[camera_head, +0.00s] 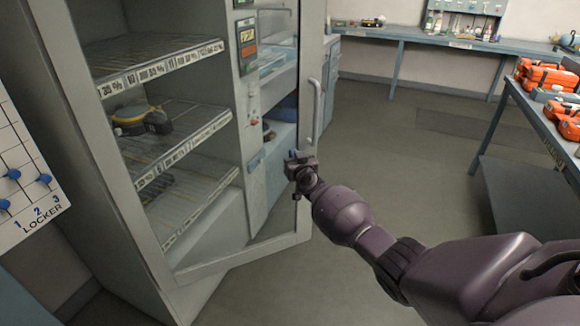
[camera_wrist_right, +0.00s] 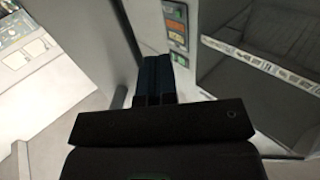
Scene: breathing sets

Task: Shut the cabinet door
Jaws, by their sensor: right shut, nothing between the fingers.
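The cabinet (camera_head: 152,250) stands at the left with its wire shelves showing. Its glazed door (camera_head: 304,215) has a pale frame and appears to stand ajar, with its free edge at the right. A vertical bar handle (camera_head: 315,110) is on that edge. My right gripper (camera_head: 293,158) is shut and empty beside the door's free edge, just below the handle. In the right wrist view the shut fingers (camera_wrist_right: 153,72) are close to a pale door panel (camera_wrist_right: 95,30); I cannot tell whether they touch it. My left gripper is out of view.
A control panel (camera_head: 247,45) is on the cabinet front. A yellow-and-black device (camera_head: 130,120) lies on a shelf. A locker key board (camera_head: 22,175) hangs at the left. A bench with orange cases (camera_head: 545,75) stands at the right. The middle floor (camera_head: 400,150) is clear.

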